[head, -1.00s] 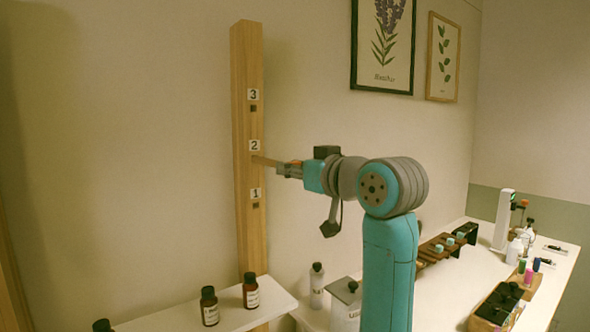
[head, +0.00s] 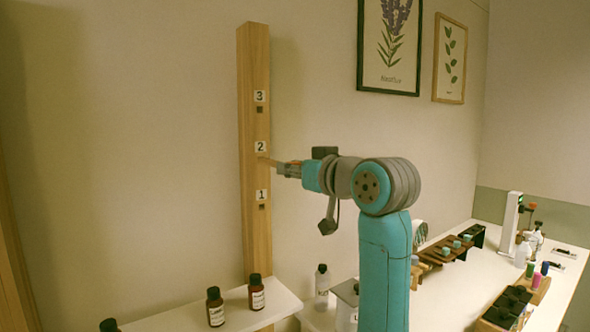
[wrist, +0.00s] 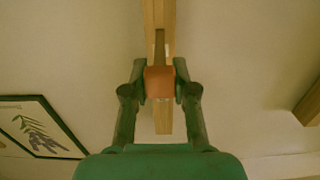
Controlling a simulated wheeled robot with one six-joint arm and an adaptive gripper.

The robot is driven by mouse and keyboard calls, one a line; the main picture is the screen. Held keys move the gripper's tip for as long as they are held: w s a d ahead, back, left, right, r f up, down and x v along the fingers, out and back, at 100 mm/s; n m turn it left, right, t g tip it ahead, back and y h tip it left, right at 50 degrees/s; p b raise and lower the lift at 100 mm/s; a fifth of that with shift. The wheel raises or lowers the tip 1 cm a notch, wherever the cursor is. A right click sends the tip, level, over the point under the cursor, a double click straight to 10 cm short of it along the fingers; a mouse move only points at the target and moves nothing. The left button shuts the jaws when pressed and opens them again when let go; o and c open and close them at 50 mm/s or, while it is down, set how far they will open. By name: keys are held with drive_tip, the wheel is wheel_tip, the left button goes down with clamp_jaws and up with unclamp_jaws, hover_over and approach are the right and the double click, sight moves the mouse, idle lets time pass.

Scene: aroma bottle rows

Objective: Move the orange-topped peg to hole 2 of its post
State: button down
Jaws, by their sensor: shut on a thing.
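The wooden post (head: 255,230) stands upright against the wall, with labels 3, 2 and 1 from top to bottom and a dark square hole showing under 3 and under 1. My gripper (head: 281,168) is at the post's right side, level with label 2 (head: 261,147). It is shut on the orange-topped peg (wrist: 160,82), whose orange block sits between the fingers in the wrist view. The peg's wooden shaft (head: 268,160) points at the post just below label 2 and covers hole 2. A short length of shaft shows; I cannot tell how deep its tip is.
A white shelf (head: 180,318) with dark bottles (head: 215,307) stands low in front of the post. A white table (head: 455,285) with racks, trays and bottles lies at the right. Framed pictures (head: 389,45) hang on the wall. The space around the upper post is clear.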

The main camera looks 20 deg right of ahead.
drive_tip(key=shift+w+a, duration=0.15)
drive_tip(key=shift+w, duration=0.2)
drive_tip(key=c, duration=0.8)
unclamp_jaws()
drive_tip(key=shift+c, duration=0.2)
drive_tip(key=v, duration=1.2)
